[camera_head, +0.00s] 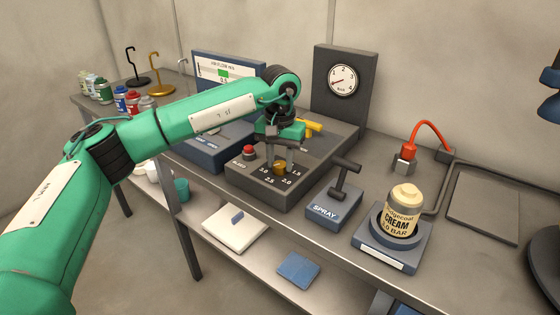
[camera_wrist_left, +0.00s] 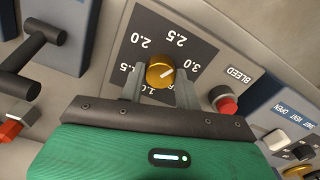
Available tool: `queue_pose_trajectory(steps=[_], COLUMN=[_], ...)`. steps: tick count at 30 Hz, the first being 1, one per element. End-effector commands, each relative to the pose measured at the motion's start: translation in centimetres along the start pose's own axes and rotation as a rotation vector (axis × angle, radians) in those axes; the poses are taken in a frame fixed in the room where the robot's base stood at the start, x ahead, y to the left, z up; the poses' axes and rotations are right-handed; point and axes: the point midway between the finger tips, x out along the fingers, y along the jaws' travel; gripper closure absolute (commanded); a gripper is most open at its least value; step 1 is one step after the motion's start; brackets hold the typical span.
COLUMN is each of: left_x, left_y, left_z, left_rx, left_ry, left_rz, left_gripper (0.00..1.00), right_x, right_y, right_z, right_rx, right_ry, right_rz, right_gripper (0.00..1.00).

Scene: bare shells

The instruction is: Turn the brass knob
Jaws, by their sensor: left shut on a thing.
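The brass knob (camera_head: 280,167) sits on a dark control box (camera_head: 262,190) with a dial marked from 1.0 to 3.0. In the left wrist view the knob (camera_wrist_left: 160,72) has a pale line pointing roughly toward the 3.0 mark. My left gripper (camera_head: 278,163) reaches down over it, shut on the knob, one finger on each side; the fingers also show in the left wrist view (camera_wrist_left: 160,88). A round gauge (camera_head: 342,80) stands on a dark panel behind the box; its needle is too small to read surely. My right gripper is out of view.
A red BLEED button (camera_head: 249,152) is close left of the knob. A SPRAY lever (camera_head: 342,178) stands to the right, beside a CREAM can (camera_head: 404,211) on a blue-grey stand; its BAR figure is partly unclear. A yellow handle (camera_head: 314,126) lies behind the gripper.

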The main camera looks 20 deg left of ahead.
Motion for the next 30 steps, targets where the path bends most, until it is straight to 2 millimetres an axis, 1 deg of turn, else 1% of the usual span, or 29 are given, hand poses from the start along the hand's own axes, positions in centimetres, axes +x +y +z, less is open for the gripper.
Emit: queue_pose_trajectory(steps=[3,9,15,22,30], left_x=[-0.1,-0.2,-0.2,-0.2,-0.2], left_y=[0.0,0.0,0.0,0.0,0.0], left_z=[-0.1,-0.1,-0.1,-0.1,-0.1], left_rx=[0.106,0.281,0.419,0.52,0.564], left_ry=[0.004,0.004,0.004,0.004,0.004], left_rz=[0.001,0.0,0.0,-0.001,-0.001], left_gripper=[0.9,0.9,0.9,0.9,0.9], right_x=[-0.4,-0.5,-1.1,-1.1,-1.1], right_y=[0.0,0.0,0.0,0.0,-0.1], right_z=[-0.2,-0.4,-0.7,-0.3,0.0], right_rx=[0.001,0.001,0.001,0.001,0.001], right_ry=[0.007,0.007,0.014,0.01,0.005], right_rz=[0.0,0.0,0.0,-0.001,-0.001], right_gripper=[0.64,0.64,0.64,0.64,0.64])
